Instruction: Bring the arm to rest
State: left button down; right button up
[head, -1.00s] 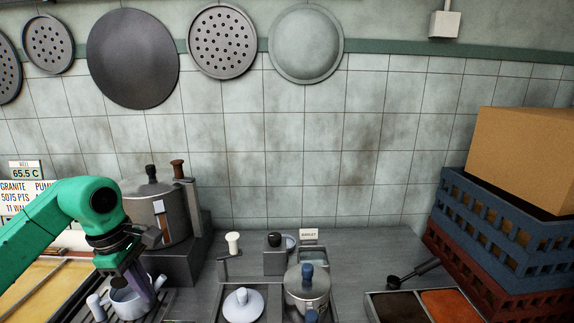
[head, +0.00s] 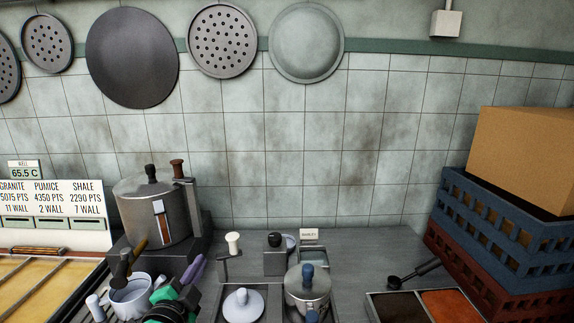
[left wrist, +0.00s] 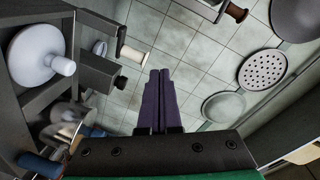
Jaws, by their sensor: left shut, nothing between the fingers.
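My left gripper (head: 196,268) is at the bottom edge of the head view, its purple fingers pointing up and to the right. The fingers are closed together with nothing between them; they also show shut in the left wrist view (left wrist: 158,100). Only the green and black wrist end of my left arm shows in the head view. The gripper is apart from the pale pitcher (head: 135,302) at its left and the white lidded dish (head: 243,305) at its right. My right gripper is in neither view.
A brown-handled tool (head: 121,270) stands at the pitcher. A large metal pot (head: 140,211) is on a dark block behind. A small lidded pot (head: 306,291) is right of the dish. Blue and red crates (head: 510,225) stand far right. The counter's middle back is fairly clear.

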pick_arm(q)
jog(key=s+a+f+n+g, duration=0.1)
jog(key=s+f+n+g, duration=0.1)
jog(key=f, duration=0.3)
jog(key=s+a+f+n+g+y, duration=0.1)
jog(key=s+f+n+g, duration=0.2)
jog(key=s+f, duration=0.1)
jog(key=s+a+f+n+g, duration=0.2)
jog(key=s+f, duration=0.2)
jog(key=f, duration=0.2)
jog(key=shift+a+f+g+y, duration=0.1)
jog(key=shift+f+g+y, duration=0.2)
jog(key=s+f+n+g+h, duration=0.1)
jog(key=s+f+n+g, duration=0.45)
jog(key=s, duration=0.75)
notch_tip(320, 180, down, 30)
jog(key=s+m+g+b, duration=0.2)
jog(key=b, duration=0.3)
jog(key=s+a+f+b, duration=0.2)
jog(key=s+f+b, duration=0.2)
jog(key=s+f, duration=1.2)
notch_tip(320, 180, down, 3)
jog(key=shift+s+a+r+g, duration=0.2)
jog(key=shift+s+g, duration=0.05)
jog(key=shift+g, duration=0.2)
